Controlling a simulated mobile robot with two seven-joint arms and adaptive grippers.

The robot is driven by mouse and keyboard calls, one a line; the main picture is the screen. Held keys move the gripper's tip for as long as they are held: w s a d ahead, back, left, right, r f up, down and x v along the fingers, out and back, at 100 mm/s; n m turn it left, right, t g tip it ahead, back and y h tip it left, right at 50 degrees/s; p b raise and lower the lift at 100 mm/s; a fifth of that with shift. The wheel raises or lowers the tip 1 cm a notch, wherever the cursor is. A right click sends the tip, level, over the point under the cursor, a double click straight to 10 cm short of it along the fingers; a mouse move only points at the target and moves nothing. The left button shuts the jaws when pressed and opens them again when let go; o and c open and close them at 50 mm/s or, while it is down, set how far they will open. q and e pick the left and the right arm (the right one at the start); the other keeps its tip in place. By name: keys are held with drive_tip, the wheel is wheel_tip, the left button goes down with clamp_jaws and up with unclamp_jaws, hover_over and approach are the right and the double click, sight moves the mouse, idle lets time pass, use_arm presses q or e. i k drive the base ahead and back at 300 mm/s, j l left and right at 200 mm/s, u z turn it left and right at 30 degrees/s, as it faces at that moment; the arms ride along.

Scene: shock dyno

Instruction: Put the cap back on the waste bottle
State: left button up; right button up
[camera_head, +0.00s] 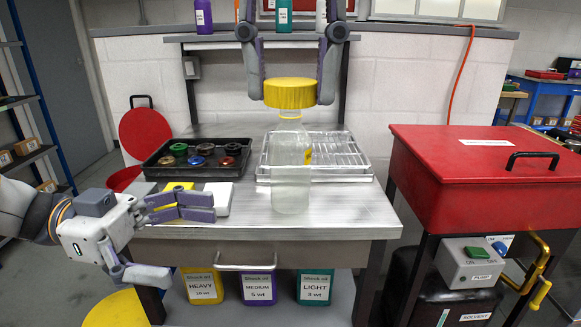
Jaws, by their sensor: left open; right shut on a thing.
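The waste bottle (291,190) is clear and pale and stands upright on the metal bench. My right gripper (290,95) comes down from above and is shut on the cap, one finger on each side. My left gripper (190,245) is open and empty at the bench's front left, well left of the bottle.
A black tray (157,165) of round parts lies left of the bottle, a metal rack tray (345,158) behind it. Small yellow and white items lie near my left gripper. A red cabinet (470,185) stands at right. The bench's front right is clear.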

sight(290, 145)
drive_tip(key=i, duration=0.9)
